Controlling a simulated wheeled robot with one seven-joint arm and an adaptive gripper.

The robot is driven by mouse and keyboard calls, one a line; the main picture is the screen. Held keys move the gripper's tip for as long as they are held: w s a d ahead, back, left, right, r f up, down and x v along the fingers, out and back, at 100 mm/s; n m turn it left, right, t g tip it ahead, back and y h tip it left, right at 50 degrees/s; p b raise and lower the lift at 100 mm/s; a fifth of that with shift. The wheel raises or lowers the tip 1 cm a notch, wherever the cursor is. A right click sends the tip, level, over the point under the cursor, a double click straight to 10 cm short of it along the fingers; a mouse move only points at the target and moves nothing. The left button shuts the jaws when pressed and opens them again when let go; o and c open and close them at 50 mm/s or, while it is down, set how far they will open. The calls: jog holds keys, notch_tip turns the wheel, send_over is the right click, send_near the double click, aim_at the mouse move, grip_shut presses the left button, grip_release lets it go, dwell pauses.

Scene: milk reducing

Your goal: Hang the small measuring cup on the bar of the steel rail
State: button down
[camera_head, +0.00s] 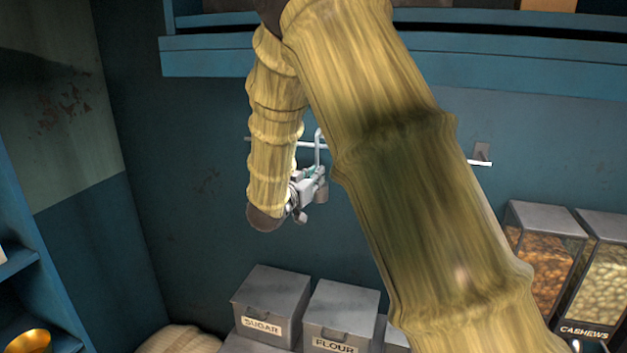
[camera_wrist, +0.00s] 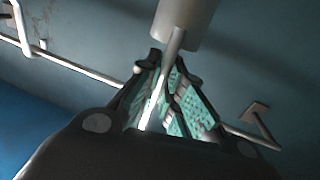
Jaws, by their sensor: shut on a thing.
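The small measuring cup (camera_wrist: 186,22) is grey-white, with a thin handle running down between the fingers of my gripper (camera_wrist: 165,95). My gripper is shut on this handle, and the cup sticks out beyond the fingertips in the wrist view. In the head view my gripper (camera_head: 314,174) is just below the rail, with a small grey part of the cup (camera_head: 321,190) beside it. The steel rail (camera_head: 480,162) runs along the wall, its middle hidden by my arm. In the wrist view the rail's bar (camera_wrist: 85,70) passes behind the gripper; I cannot tell whether the cup touches it.
A pale hook-like loop (camera_wrist: 22,22) is at the bar in the wrist view. Below the rail stand the sugar tin (camera_head: 270,300) and flour tin (camera_head: 340,312). Clear-sided nut bins (camera_head: 545,250) stand at the right. A blue shelf (camera_head: 520,65) overhangs the rail.

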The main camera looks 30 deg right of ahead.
jog(key=shift+w+a+x, duration=0.1)
jog(key=shift+w+x, duration=0.1)
jog(key=shift+x, duration=0.85)
jog(key=shift+w+a+x, duration=0.1)
jog(key=shift+w+x, duration=0.1)
jog(key=shift+x, duration=0.85)
jog(key=shift+a+f+b, duration=0.1)
jog(key=shift+f+b, duration=1)
jog(key=shift+f, duration=0.8)
jog(key=c, duration=1.5)
grip_release()
jog(key=shift+s, duration=0.1)
jog(key=v, duration=1.2)
